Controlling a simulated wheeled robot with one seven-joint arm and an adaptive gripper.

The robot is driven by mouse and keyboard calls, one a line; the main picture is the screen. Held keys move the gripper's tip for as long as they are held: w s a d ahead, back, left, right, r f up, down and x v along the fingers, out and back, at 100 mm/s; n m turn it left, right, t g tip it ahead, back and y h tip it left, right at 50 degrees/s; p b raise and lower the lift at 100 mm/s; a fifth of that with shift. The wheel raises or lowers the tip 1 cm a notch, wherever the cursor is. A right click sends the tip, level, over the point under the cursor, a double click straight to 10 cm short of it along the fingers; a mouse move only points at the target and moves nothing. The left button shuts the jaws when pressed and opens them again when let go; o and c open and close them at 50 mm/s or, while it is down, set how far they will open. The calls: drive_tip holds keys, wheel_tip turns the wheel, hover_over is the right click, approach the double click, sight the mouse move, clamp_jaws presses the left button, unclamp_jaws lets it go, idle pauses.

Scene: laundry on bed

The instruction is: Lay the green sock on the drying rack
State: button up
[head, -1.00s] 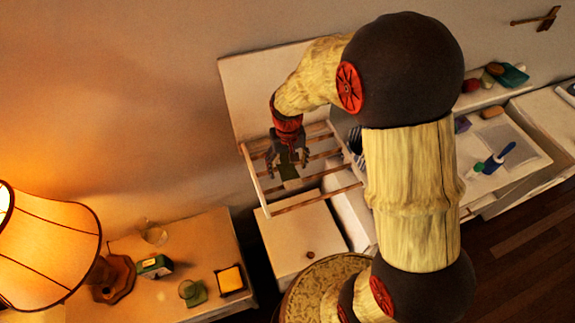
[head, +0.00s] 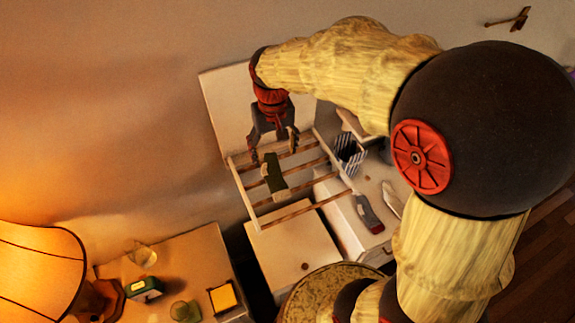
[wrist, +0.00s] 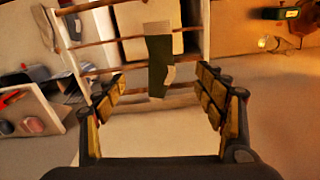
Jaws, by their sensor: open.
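The green sock (head: 273,172), with pale patches at its ends, lies across the wooden bars of the drying rack (head: 237,187). In the wrist view the sock (wrist: 158,60) stretches over more than one bar of the rack (wrist: 68,52), apart from the fingers. My gripper (head: 274,152) is open and empty, just beyond the sock's far end in the head view. In the wrist view my gripper (wrist: 162,84) has its fingers spread wide, with the sock showing between and beyond them.
A white cabinet (head: 290,250) stands under the front of the rack. The lamp (head: 40,270) and side table (head: 190,262) are to the left.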

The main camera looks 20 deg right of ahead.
drive_tip(key=s+r+t, duration=0.2)
drive_tip(key=s+r, duration=0.3)
drive_tip(key=s, duration=0.4)
drive_tip(key=s+r+n+t, duration=0.1)
drive_tip(key=s+r+t, duration=0.2)
drive_tip(key=s+r, duration=0.3)
drive_tip(key=s, duration=0.2)
drive_tip(key=shift+s, duration=0.35)
wheel_tip(320, 180, down, 22)
drive_tip(key=b, duration=2.2)
drive_tip(key=shift+r, duration=0.15)
